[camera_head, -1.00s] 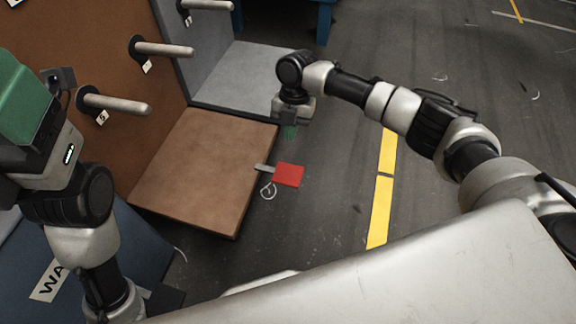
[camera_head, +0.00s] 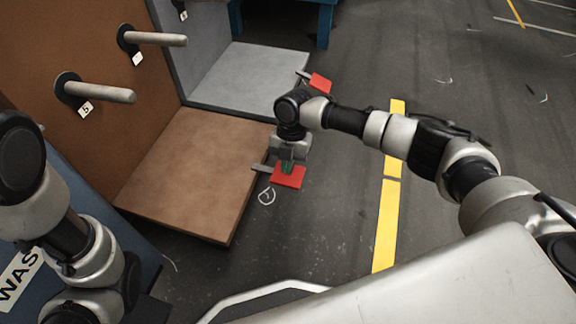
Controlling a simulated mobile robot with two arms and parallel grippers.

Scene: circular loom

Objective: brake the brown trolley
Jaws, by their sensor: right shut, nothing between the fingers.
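The brown trolley has an upright brown back panel (camera_head: 85,140) and a flat brown platform (camera_head: 190,165) at left of centre. A red pedal (camera_head: 290,181) on a short grey lever (camera_head: 261,168) sticks out from the platform's right side. My right gripper (camera_head: 288,168) points down with its green fingertips shut and empty, right at the red pedal, covering part of its far side. I cannot tell whether the fingertips touch it or how far the pedal is pressed. My left arm is at the left edge; its gripper is out of view.
A grey trolley (camera_head: 250,80) stands just behind the brown one, with its own red pedal (camera_head: 320,83). Pegs (camera_head: 100,92) jut from the brown panel. A blue frame (camera_head: 323,25) is at the back. Open floor with a yellow line (camera_head: 387,220) lies to the right.

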